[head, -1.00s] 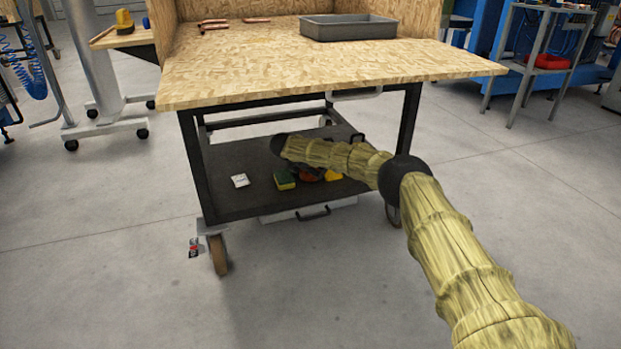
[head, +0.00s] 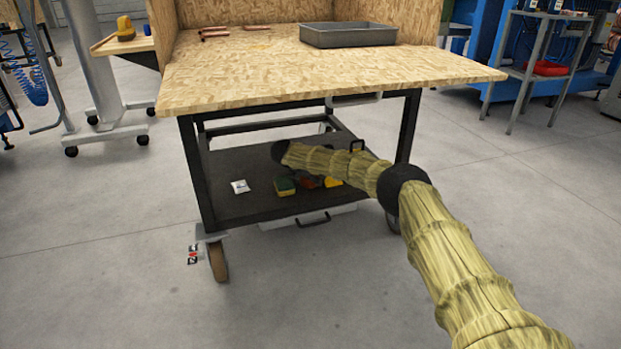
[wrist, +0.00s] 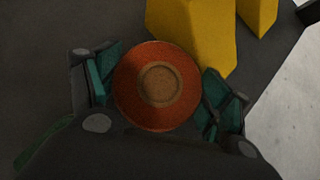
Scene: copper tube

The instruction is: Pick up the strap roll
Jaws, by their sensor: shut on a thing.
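The strap roll (wrist: 158,86) is a round orange disc with a tan core, seen face-on in the wrist view. My gripper (wrist: 160,95) has its teal-padded fingers on the left and right sides of the roll and is shut on it. In the head view the roll shows only as a small reddish patch (head: 311,182) on the dark lower shelf of the cart, partly hidden by my arm. Whether the roll still touches the shelf cannot be told.
Yellow blocks (wrist: 195,30) stand close beside the roll. A green and yellow sponge (head: 285,187) and a white packet (head: 240,187) lie on the lower shelf (head: 235,205). The wooden tabletop (head: 330,78) overhangs my arm and carries a grey tray (head: 348,36).

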